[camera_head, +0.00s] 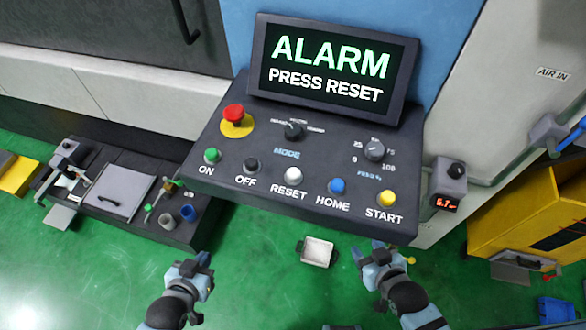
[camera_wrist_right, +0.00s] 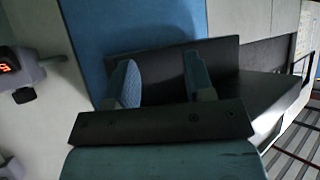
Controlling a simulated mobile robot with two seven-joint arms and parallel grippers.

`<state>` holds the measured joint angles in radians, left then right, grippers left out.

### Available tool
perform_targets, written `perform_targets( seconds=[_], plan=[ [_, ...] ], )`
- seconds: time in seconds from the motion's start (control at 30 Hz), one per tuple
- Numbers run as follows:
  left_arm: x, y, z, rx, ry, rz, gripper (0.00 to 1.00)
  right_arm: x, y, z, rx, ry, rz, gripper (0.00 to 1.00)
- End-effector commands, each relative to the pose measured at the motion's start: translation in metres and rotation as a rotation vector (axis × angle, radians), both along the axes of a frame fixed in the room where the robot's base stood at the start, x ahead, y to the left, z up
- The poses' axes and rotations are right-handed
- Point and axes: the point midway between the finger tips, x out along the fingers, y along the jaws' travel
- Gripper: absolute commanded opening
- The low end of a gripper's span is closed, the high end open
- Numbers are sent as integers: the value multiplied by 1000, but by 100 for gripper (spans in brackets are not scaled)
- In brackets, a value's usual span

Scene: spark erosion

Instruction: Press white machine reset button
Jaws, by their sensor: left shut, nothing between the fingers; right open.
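The white reset button (camera_head: 294,174) stands on the dark sloping control panel (camera_head: 262,188), above the label RESET, between the black OFF button (camera_head: 251,165) and the blue HOME button (camera_head: 337,186). The screen (camera_head: 332,70) reads ALARM, PRESS RESET. My left gripper (camera_head: 203,261) is shut and empty, below the panel's front edge and left of the button. My right gripper (camera_head: 378,246) is open and empty, just below the panel's lower right edge. Its two spread fingers also show in the right wrist view (camera_wrist_right: 165,82). Neither gripper touches the button.
A red emergency stop (camera_head: 233,113), a green ON button (camera_head: 212,155), a yellow START button (camera_head: 387,199) and two dials share the panel. A grey box with a red readout (camera_head: 447,186) is at its right. A small white tray (camera_head: 318,251) lies on the green floor.

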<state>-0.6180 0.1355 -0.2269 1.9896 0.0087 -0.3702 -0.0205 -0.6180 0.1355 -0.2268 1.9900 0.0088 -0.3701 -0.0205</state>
Motion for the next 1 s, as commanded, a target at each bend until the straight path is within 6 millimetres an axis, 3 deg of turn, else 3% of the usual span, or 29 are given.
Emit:
perform_targets(
  seconds=[0.03, 0.2, 1.0],
  plan=[
    [0, 0, 0, 0, 0, 0, 0, 0, 0, 0, 0, 0, 0, 37],
    [0, 0, 0, 0, 0, 0, 0, 0, 0, 0, 0, 0, 0, 0],
    [0, 0, 0, 0, 0, 0, 0, 0, 0, 0, 0, 1, 0, 0]
  ],
)
